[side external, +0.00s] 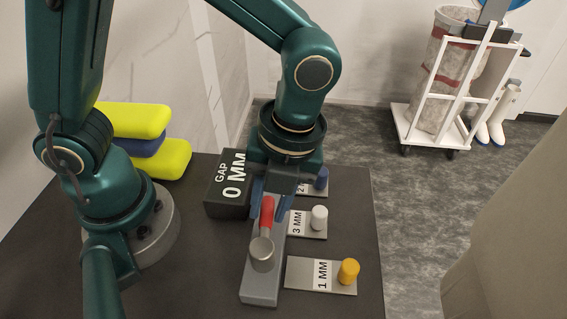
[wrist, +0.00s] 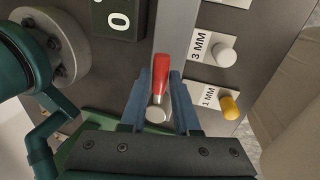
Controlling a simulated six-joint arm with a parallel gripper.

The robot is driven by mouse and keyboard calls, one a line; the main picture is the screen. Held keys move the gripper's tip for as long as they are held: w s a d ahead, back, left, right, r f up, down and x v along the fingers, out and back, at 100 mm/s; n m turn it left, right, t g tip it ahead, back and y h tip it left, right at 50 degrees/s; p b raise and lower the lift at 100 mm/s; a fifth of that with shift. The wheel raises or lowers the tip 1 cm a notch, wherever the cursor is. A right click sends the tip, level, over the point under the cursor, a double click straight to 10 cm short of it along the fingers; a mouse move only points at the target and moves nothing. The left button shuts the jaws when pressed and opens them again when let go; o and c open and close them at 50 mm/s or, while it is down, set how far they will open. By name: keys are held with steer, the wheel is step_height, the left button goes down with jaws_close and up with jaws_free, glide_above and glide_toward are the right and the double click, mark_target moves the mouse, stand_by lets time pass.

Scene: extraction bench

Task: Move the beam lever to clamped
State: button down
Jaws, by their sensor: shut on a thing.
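The beam lever has a red handle (side external: 267,216) and a round grey pivot (side external: 262,253) on a long grey beam (side external: 262,288). The handle points from the pivot along the beam toward the far end. In the wrist view the red handle (wrist: 162,76) and the pivot (wrist: 157,113) lie between the two blue fingers. My gripper (side external: 268,208) is shut on the red handle from above, with a finger on each side; it also shows in the wrist view (wrist: 161,82). The exact contact is partly hidden.
A dark box (side external: 227,185) reads "GAP 0 MM" beside the beam. Plates with knobs stand right of it: 1 MM yellow (side external: 348,271), 3 MM white (side external: 319,218), 2 MM blue (side external: 321,178). Yellow and blue blocks (side external: 150,158) are stacked behind. A white cart (side external: 452,110) stands on the floor.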

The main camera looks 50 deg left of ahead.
steer(key=shift+w+d+m, duration=0.2)
steer(key=shift+d+m, duration=0.05)
steer(key=shift+m, duration=0.15)
steer(key=c, duration=0.7)
jaws_free()
steer(key=shift+o, duration=0.2)
steer(key=r, duration=0.5)
steer(key=shift+w+d, duration=0.3)
